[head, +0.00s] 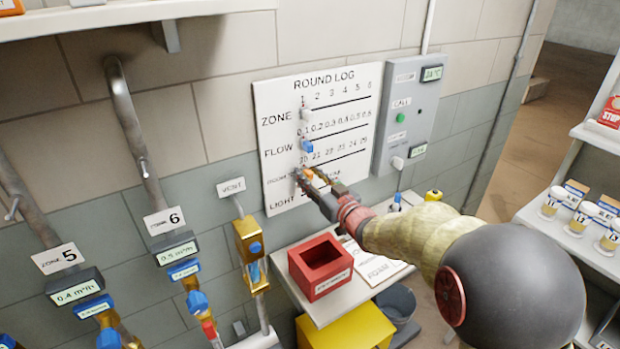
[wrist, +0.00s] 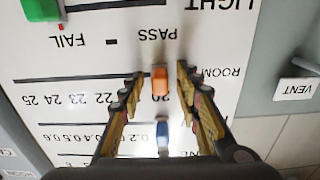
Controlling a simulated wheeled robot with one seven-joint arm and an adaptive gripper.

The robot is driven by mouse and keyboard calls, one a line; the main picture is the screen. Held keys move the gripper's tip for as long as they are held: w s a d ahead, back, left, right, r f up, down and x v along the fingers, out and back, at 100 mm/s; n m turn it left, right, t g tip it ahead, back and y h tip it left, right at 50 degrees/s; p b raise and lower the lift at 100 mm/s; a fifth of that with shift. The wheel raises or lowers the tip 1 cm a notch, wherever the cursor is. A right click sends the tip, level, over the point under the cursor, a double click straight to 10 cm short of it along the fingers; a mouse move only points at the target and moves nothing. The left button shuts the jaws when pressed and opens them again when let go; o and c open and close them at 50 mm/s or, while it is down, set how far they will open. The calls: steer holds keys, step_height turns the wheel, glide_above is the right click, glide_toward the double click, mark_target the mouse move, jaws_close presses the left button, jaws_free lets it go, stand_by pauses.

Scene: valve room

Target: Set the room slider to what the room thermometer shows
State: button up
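The room slider, an orange knob (wrist: 160,80), is on the ROOM row of the white ROUND LOG board (head: 347,90). It is by the 20 end of the printed 20 to 25 scale; the knob also shows in the head view (head: 309,174). My gripper (wrist: 158,78) is open, with one finger on each side of the knob and gaps visible to both. A grey wall box (head: 408,122) right of the board carries a small display (head: 431,73). It seems to read 24-something °C, but the digits are too small to be sure.
A blue slider (head: 307,146) is on the FLOW row and a white one (head: 306,115) on the ZONE row. A green block (wrist: 42,10) is near FAIL. A red box (head: 320,266) stands on the shelf below. Pipes and valves are at left.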

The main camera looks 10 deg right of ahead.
steer(key=c, duration=0.7)
jaws_close()
